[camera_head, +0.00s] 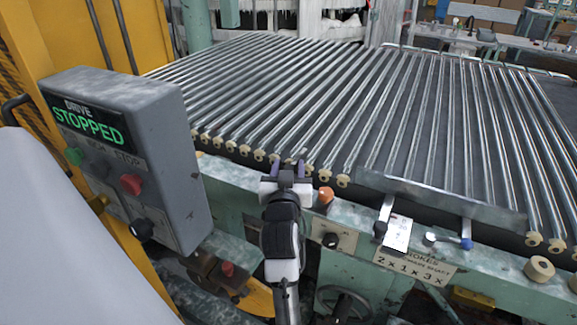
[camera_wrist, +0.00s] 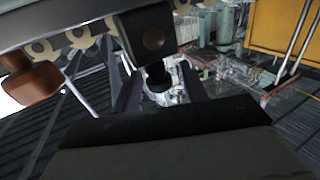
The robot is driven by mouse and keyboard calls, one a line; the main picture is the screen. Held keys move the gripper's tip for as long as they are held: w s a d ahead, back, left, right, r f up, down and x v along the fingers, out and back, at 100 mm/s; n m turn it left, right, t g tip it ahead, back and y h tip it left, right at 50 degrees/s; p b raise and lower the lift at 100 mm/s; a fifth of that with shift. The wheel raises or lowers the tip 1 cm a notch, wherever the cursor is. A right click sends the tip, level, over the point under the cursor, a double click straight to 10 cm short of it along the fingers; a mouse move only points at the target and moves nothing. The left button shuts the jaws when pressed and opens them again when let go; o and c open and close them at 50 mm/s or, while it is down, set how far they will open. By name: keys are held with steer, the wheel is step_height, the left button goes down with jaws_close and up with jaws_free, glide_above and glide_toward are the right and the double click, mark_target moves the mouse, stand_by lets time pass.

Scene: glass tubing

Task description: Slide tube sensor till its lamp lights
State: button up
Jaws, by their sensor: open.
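My gripper (camera_head: 289,168) is at the near edge of the roller bed, pointing away from the head camera, with its two dark fingers apart. In the wrist view my gripper (camera_wrist: 160,92) is open. A black block with a round stub (camera_wrist: 152,38), which looks like the tube sensor, shows just beyond and between the fingertips; I cannot tell if they touch it. In the head view it is mostly hidden by my gripper. An orange lamp (camera_head: 326,195) stands just right of my gripper; in the wrist view the lamp (camera_wrist: 32,84) looks dull brown-orange, with no clear glow.
Long glass tubes (camera_head: 290,80) lie across the bed, their ends near my gripper. A grey control box (camera_head: 150,150) reading "DRIVE STOPPED" stands left. A metal plate (camera_head: 440,197), blue-ended lever (camera_head: 450,240) and black knob (camera_head: 330,240) are to the right.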

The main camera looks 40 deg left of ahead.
jaws_close()
steer(key=shift+w+d, duration=0.15)
steer(key=shift+d, duration=0.25)
stand_by(0.4)
jaws_free()
